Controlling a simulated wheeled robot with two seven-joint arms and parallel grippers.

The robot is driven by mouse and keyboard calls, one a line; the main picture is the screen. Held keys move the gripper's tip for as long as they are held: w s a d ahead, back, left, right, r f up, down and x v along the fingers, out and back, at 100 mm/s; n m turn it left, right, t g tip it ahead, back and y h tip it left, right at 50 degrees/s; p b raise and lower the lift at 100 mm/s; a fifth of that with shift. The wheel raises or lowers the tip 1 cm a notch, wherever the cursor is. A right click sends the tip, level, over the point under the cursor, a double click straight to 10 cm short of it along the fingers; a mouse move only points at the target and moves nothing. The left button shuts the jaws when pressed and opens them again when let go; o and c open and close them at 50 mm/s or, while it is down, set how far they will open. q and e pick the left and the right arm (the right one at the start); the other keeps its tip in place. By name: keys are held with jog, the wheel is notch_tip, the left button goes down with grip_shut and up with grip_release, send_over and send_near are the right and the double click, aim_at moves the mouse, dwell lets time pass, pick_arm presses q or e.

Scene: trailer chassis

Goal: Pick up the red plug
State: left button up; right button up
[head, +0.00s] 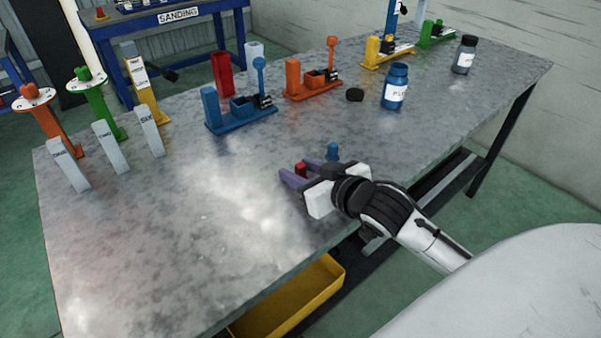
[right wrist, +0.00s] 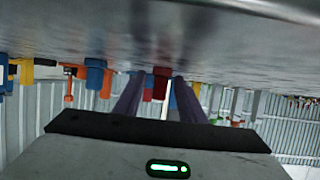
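The red plug (head: 300,168) stands on the metal table near its front edge in the head view. My right gripper (head: 295,167) is low over the table with its purple fingers apart, one on either side of the red plug. In the right wrist view, which looks upside down, the red plug (right wrist: 160,84) shows between the two spread fingers (right wrist: 158,78). I see no clear contact between fingers and plug. The plug's lower part is partly hidden by the near finger in the head view. My left gripper is not in view.
A yellow bin (head: 290,300) is below the front edge. The table's left-front area is clear.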

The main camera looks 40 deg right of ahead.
grip_shut()
jog(key=shift+r, duration=0.1)
